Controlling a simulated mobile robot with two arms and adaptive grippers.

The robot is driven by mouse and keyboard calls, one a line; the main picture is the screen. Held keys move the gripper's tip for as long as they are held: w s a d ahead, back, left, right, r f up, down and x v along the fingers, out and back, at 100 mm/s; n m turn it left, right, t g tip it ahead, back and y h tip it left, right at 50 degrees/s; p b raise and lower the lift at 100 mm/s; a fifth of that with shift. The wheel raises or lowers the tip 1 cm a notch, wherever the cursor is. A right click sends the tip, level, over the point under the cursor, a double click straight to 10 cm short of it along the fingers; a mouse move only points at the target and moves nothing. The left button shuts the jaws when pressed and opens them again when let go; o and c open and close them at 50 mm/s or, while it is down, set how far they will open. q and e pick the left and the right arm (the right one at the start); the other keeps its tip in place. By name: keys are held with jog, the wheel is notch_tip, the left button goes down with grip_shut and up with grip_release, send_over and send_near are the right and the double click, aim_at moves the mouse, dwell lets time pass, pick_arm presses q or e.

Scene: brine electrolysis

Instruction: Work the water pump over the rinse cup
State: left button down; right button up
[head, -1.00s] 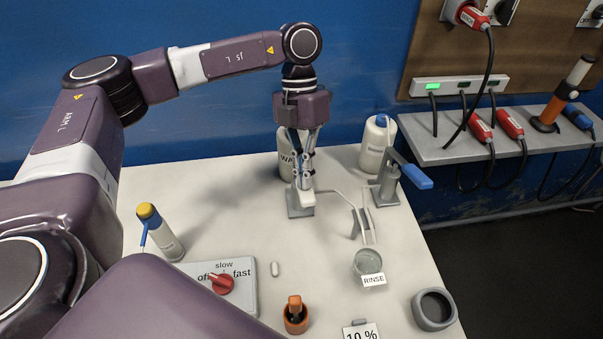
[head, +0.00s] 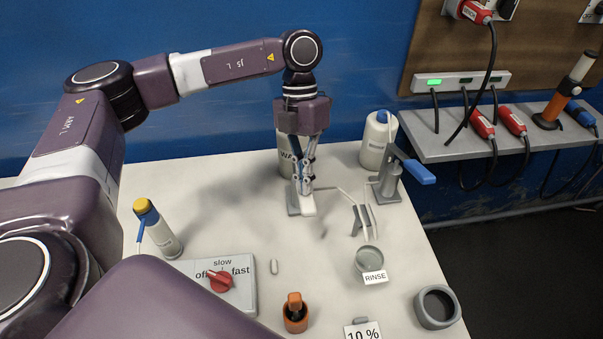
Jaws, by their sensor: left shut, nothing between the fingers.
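The water pump stands at the back middle of the table on a grey base (head: 292,207), in front of a white bottle marked "WA" (head: 284,162) that is partly hidden. Its white handle (head: 307,206) sits low, directly under my left gripper (head: 303,190). The left gripper points down, shut and empty, with its fingertips at the handle; they appear to touch it. A thin spout tube runs right to a small stand above the rinse cup (head: 369,259), a clear cup with a "RINSE" label. I cannot make out water flowing. My right gripper is not in view.
A second pump with a blue handle (head: 418,172) and a white bottle (head: 374,142) stand right. The middle table is mostly clear.

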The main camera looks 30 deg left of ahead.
pick_arm(q)
notch_tip(320, 180, down, 3)
jog(key=shift+s+d+f+b, duration=0.1)
jog(key=shift+s+f+b, duration=0.1)
jog(key=shift+b, duration=0.6)
jog(key=p+v, duration=0.1)
jog(key=v, duration=0.1)
jog(key=p+v, duration=0.1)
jog(key=v, duration=0.1)
jog(key=s+p+v, duration=0.1)
jog(key=p+v, duration=0.1)
jog(key=shift+d+r, duration=0.25)
jog(key=shift+d, duration=0.1)
jog(key=shift+f, duration=0.1)
dwell(0.3)
jog(key=b+x, duration=0.2)
jog(key=x, duration=0.1)
jog(key=w+b+x, duration=0.1)
jog(key=b+x, duration=0.1)
jog(key=shift+a+f, duration=0.3)
jog(key=shift+f, duration=0.2)
jog(key=r+p, duration=0.1)
jog(key=r, duration=0.1)
jog(key=r+p, duration=0.1)
jog(key=r, duration=0.1)
jog(key=r+p, duration=0.2)
jog(key=shift+w+a, duration=0.25)
jog(key=shift+w, duration=0.1)
jog(key=shift+f, duration=0.1)
dwell(0.6)
